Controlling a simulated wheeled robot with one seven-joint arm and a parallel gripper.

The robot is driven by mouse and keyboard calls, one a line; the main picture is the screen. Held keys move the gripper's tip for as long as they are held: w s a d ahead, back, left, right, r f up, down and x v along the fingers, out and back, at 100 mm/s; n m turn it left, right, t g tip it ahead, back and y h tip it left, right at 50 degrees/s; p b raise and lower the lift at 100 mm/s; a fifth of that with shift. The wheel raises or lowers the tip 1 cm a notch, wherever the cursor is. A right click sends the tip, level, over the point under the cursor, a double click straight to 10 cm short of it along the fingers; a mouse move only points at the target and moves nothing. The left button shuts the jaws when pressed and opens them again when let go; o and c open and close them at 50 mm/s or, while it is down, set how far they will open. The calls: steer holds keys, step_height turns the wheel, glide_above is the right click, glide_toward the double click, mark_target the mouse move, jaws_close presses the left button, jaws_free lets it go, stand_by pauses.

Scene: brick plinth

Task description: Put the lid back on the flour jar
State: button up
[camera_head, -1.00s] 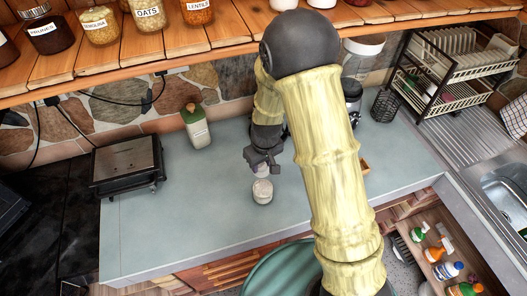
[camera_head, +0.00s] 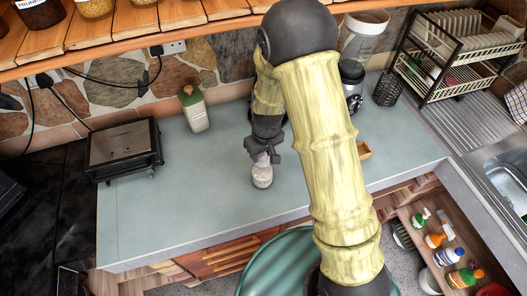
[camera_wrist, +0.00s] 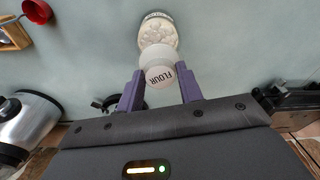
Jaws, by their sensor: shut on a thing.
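The flour jar (camera_head: 262,178) is a small clear jar with pale contents, standing upright on the grey-blue counter. It also shows at the top of the wrist view (camera_wrist: 158,27). My gripper (camera_head: 262,156) is directly above the jar. In the wrist view its purple fingers (camera_wrist: 160,90) are shut on the white lid (camera_wrist: 160,72), whose top reads "FLOUR". The lid is at the jar's mouth and overlaps it in the picture. I cannot tell whether they touch. My arm covers part of the counter to the right.
A dark metal appliance (camera_head: 124,147) is at the left. A black wire holder (camera_head: 387,90) and dish rack (camera_head: 455,60) are at the right. An open drawer (camera_head: 450,250) juts out at lower right.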

steer(key=shift+d+f+b, duration=0.1)
steer(key=shift+f+b, duration=0.65)
steer(key=shift+f, duration=0.45)
steer(key=shift+f, duration=0.15)
stand_by(1.4)
stand_by(0.3)
steer(key=o, duration=1.5)
steer(key=shift+o, duration=0.2)
steer(key=shift+r+p, duration=2.45)
steer(key=shift+r, duration=1.1)
steer(key=shift+s, duration=0.1)
